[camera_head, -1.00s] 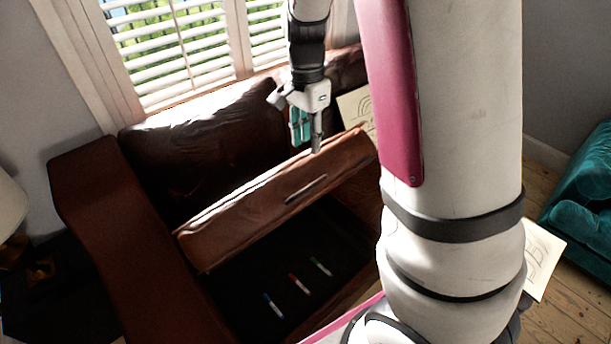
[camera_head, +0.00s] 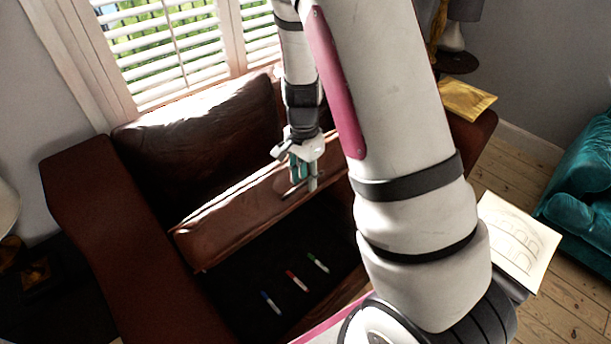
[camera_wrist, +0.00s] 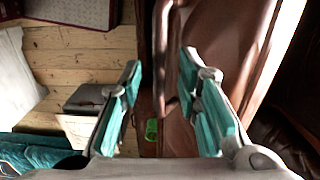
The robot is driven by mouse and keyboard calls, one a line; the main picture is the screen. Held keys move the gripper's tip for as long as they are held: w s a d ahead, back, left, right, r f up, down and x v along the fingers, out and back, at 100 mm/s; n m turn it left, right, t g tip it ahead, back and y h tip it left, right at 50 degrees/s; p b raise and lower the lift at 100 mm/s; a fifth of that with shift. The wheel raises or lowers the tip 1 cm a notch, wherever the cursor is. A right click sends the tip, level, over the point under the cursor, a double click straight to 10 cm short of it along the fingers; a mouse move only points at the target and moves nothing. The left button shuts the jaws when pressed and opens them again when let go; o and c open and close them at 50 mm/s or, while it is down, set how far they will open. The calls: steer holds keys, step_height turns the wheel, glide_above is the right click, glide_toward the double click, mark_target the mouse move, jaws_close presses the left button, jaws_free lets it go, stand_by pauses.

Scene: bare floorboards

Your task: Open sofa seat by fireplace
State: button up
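The brown leather sofa's seat (camera_head: 225,222) is tilted up, with a dark storage space (camera_head: 235,290) open beneath its front edge. It also shows in the wrist view (camera_wrist: 225,40). My gripper (camera_head: 303,187) is in front of the seat's front face, near its handle. In the wrist view the teal-padded fingers (camera_wrist: 160,62) are apart, and the handle (camera_wrist: 163,40) shows between and beyond them. I cannot tell whether they touch the seat. A blue marker (camera_head: 270,302), a red marker (camera_head: 296,281) and a green marker (camera_head: 318,263) lie in the storage space.
The sofa's left arm (camera_head: 120,220) and back cushion (camera_head: 205,135) border the seat. A yellow envelope (camera_head: 467,100) lies on the right arm. A sketch sheet (camera_head: 520,240) and a teal sofa (camera_head: 585,190) are to the right, with bare floorboards (camera_head: 510,175) between.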

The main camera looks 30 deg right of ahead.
jaws_close()
steer(key=s+d+f+b, duration=0.1)
steer(key=s+f, duration=0.4)
stand_by(0.3)
jaws_free()
steer(key=shift+s+r, duration=0.1)
